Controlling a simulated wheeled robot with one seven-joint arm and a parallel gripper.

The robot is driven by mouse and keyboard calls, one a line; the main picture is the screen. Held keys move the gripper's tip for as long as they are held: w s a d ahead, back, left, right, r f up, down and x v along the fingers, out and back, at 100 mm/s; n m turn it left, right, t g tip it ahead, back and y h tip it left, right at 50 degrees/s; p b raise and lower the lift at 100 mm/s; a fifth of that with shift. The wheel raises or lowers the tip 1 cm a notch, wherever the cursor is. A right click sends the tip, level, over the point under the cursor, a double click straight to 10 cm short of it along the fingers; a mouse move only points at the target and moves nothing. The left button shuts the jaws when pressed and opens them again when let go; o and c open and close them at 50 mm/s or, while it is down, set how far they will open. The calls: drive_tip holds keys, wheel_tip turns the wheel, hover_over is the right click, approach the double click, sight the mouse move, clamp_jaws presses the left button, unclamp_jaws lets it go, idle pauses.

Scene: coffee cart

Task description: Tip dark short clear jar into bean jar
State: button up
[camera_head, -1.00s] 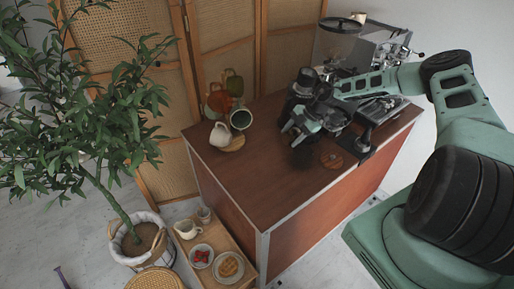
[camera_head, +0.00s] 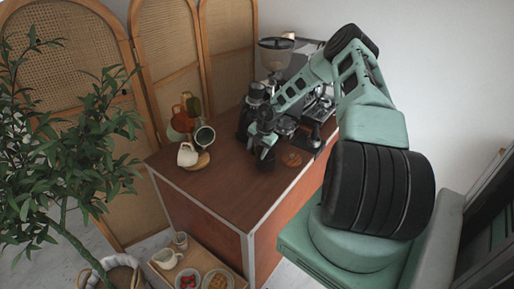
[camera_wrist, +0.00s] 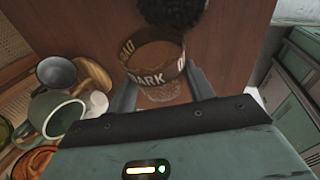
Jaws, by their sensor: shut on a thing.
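The short clear jar (camera_wrist: 152,78) has a dark band lettered "DARK" and sits between the two fingers of my gripper (camera_wrist: 163,88) in the wrist view. My gripper is shut on it. In the head view my gripper (camera_head: 264,152) is above the brown counter top, and the jar is too dark and small there to make out. A dark, bumpy round mass (camera_wrist: 172,9) shows just beyond the jar at the top of the wrist view; I cannot tell whether it is beans. I cannot single out the bean jar for certain.
A white mug (camera_head: 187,155) and a green mug (camera_head: 204,137) are at the counter's left. A grinder with a hopper (camera_head: 277,44) and other dark coffee equipment stand behind my gripper. The counter's front middle is clear.

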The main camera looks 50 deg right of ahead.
drive_tip(key=shift+a+f+h+b, duration=0.15)
drive_tip(key=shift+f+h+b, duration=0.15)
drive_tip(key=shift+h, duration=0.2)
drive_tip(key=shift+a+f+h+p, duration=0.2)
drive_tip(key=shift+h+p, duration=0.1)
drive_tip(key=shift+p, duration=0.05)
drive_tip(key=shift+d+f, duration=0.1)
drive_tip(key=shift+f, duration=0.05)
drive_tip(key=shift+d+f+h+b, duration=0.15)
drive_tip(key=shift+h+b, duration=0.15)
drive_tip(key=shift+b, duration=1.25)
drive_tip(key=h+b, duration=0.1)
drive_tip(key=b, duration=0.7)
drive_tip(key=f+h+b, duration=0.1)
drive_tip(key=b, duration=0.6)
drive_tip(key=shift+a+n+h+b, duration=0.25)
drive_tip(key=shift+n+h+b, duration=0.15)
drive_tip(key=a+h+b, duration=0.1)
drive_tip(key=b, duration=0.5)
drive_tip(key=a+h+b, duration=0.1)
drive_tip(key=b, duration=0.5)
drive_tip(key=shift+r+t, duration=0.2)
drive_tip(key=shift+t, duration=0.1)
drive_tip(key=shift+a+n+h+b, duration=0.3)
drive_tip(key=shift+h+b, duration=0.2)
drive_tip(key=shift+b, duration=0.6)
